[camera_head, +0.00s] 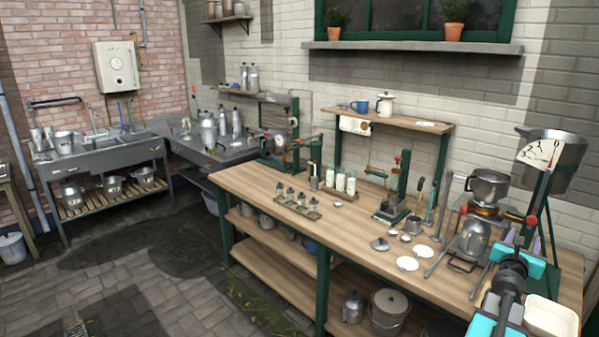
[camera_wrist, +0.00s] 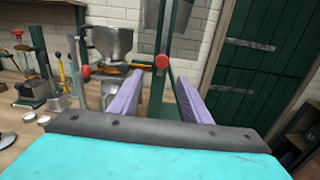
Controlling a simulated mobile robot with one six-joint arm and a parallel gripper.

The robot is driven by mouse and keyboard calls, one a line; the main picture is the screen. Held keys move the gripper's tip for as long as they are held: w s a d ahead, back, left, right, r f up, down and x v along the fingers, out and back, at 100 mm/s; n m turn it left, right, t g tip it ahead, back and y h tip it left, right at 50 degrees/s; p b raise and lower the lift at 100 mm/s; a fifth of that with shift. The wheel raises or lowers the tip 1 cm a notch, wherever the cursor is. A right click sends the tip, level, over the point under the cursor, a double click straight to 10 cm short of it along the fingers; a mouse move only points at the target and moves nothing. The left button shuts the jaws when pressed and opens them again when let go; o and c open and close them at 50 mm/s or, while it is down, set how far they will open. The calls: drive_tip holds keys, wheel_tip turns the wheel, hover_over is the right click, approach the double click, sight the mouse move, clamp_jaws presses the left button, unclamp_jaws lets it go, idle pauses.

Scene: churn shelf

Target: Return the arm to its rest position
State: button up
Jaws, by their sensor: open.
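My gripper (camera_wrist: 165,108) shows in the wrist view with its two purple fingers spread apart and nothing between them. In the head view my gripper (camera_head: 523,240) is at the lower right, above the right end of the workbench. My teal and black arm reaches up from the bottom edge and hides part of the bench there. Beyond the fingers in the wrist view stands a green post with a red knob (camera_wrist: 162,62).
The long wooden workbench (camera_head: 262,190) holds jars, presses and lids. Near my gripper are a metal kettle (camera_head: 474,238), a pot (camera_head: 489,187), a hanging scale (camera_head: 540,153) and a cream tray (camera_head: 551,318). Paved floor (camera_head: 150,290) is open at left. A green door (camera_wrist: 250,65) stands right.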

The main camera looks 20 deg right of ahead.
drive_tip(key=w+a+f+n+t+y+b, duration=0.1)
drive_tip(key=w+a+f+n+t+y, duration=0.15)
drive_tip(key=w+a+f, duration=1)
drive_tip(key=w+a+f+n+t+y+b, duration=0.15)
drive_tip(key=w+a+f+n+y, duration=0.25)
drive_tip(key=w+a+f, duration=0.75)
drive_tip(key=w+a+f+n+y, duration=0.35)
drive_tip(key=a+f, duration=0.25)
drive_tip(key=a, duration=0.4)
drive_tip(key=w+a+f+n+y+b, duration=0.15)
drive_tip(key=a+f+n, duration=0.25)
drive_tip(key=a+f, duration=0.5)
drive_tip(key=w+a+f+n+y, duration=0.3)
drive_tip(key=a+f+n+y, duration=0.1)
drive_tip(key=a, duration=0.8)
drive_tip(key=s+a+f+n+g+y+b, duration=0.15)
drive_tip(key=s+a+f+n+g, duration=0.25)
drive_tip(key=s+a+f+n, duration=0.55)
drive_tip(key=s+a+f+n+g+y, duration=0.35)
drive_tip(key=s+a+f+n, duration=0.25)
drive_tip(key=s+a+f, duration=0.6)
drive_tip(key=s+d+r+n+g+h, duration=0.1)
drive_tip(key=s+n+g+h, duration=0.3)
drive_tip(key=s+n+g, duration=0.5)
drive_tip(key=s+n, duration=0.7)
drive_tip(key=s, duration=0.3)
drive_tip(key=shift+s+d, duration=0.3)
drive_tip(key=shift+d, duration=0.1)
